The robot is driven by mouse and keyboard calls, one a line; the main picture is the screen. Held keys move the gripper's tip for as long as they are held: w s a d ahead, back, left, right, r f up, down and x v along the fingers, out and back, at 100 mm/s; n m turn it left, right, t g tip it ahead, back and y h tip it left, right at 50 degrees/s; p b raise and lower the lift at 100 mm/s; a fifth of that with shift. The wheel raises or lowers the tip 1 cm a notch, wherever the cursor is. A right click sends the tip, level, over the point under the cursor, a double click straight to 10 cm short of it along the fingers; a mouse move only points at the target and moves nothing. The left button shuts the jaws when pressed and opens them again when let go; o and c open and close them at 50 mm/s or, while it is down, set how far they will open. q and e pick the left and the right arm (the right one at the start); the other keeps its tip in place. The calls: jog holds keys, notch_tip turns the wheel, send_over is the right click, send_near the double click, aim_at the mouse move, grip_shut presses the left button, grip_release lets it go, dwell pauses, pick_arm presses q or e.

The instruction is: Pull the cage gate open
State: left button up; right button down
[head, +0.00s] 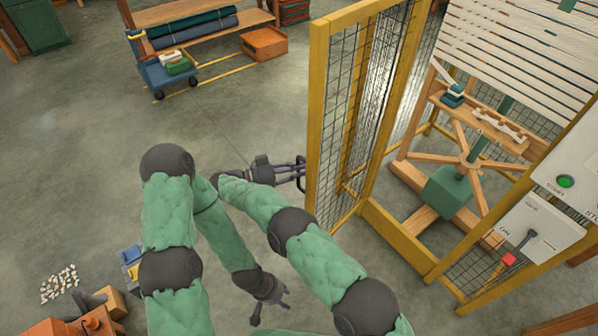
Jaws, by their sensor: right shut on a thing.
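The cage gate (313,120) is a tall yellow-framed panel with dark wire mesh. It appears to stand swung out from the cage, with its near upright at the left and an unmeshed opening to its right above a yellow sill (400,243). My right gripper (298,173) is shut on the dark gate handle (302,172) at that near upright; the fingers partly hide the handle. My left gripper (271,311) hangs low over the floor, apart from the gate, its fingers pointing down and looking spread with nothing visible between them.
Inside the cage is a wooden wheel frame (462,158) with a green block. A control box with a lever (530,237) is at the right. A blue cart (165,72), an orange crate (264,42) and a shelf (200,12) stand behind. The floor left of the gate is clear.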

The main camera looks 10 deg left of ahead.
jog(key=shift+f, duration=0.1)
jog(key=c, duration=1.1)
grip_release()
jog(key=shift+w, duration=0.1)
